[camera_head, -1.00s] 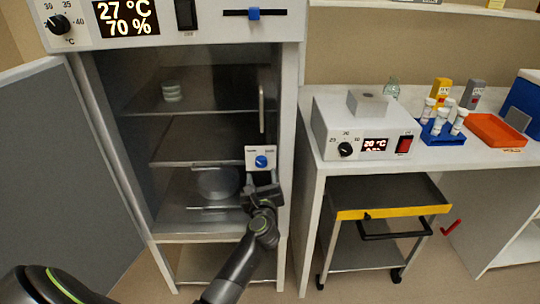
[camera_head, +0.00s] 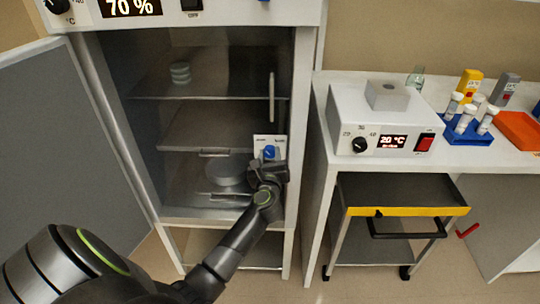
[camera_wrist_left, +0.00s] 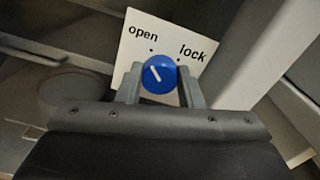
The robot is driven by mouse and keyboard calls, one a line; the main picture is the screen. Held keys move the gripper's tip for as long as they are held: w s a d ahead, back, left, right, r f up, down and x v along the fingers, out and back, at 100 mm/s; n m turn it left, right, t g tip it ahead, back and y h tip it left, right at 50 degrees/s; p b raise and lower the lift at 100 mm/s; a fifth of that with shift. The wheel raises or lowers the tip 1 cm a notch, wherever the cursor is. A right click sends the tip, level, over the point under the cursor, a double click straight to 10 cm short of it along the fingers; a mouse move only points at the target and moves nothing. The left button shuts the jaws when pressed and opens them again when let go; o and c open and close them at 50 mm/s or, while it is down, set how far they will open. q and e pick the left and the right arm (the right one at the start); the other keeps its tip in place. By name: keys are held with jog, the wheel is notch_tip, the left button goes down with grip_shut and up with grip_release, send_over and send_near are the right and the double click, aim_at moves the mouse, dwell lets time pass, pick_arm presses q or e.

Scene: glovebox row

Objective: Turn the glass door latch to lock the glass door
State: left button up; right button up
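The glass door latch is a blue knob (camera_head: 269,153) on a white plate, low on the right of the cabinet's glass door (camera_head: 215,120). In the left wrist view the plate (camera_wrist_left: 140,30) reads "open" and "lock", each with a dot. The white mark on the knob (camera_wrist_left: 160,72) points up and left, toward the "open" dot. My left gripper (camera_head: 268,170) is at the latch. In the wrist view its fingers (camera_wrist_left: 160,88) stand apart on either side of the knob; firm contact does not show. My right gripper is not in view.
A vertical handle (camera_head: 271,97) is on the glass door above the latch. A grey outer door (camera_head: 65,150) stands open at the left. A cabinet side post and a bench with a heater box (camera_head: 380,120) are at the right, above a cart (camera_head: 400,211).

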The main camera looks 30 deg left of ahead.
pick_arm(q)
jog(key=shift+c, duration=1.3)
jog(key=shift+r+m+p, duration=0.15)
jog(key=shift+m+p, duration=0.6)
jog(key=shift+m, duration=0.05)
jog(key=shift+m+p, duration=1)
jog(key=shift+m, duration=0.2)
jog(key=m+p, duration=0.3)
jog(key=m, duration=0.1)
jog(key=shift+m, duration=0.3)
jog(key=m+p, duration=0.3)
jog(key=m, duration=0.2)
jog(key=shift+d+m+p, duration=0.1)
jog(key=shift+m+p, duration=1.2)
jog(key=shift+m, duration=0.9)
jog(key=shift+f, duration=0.2)
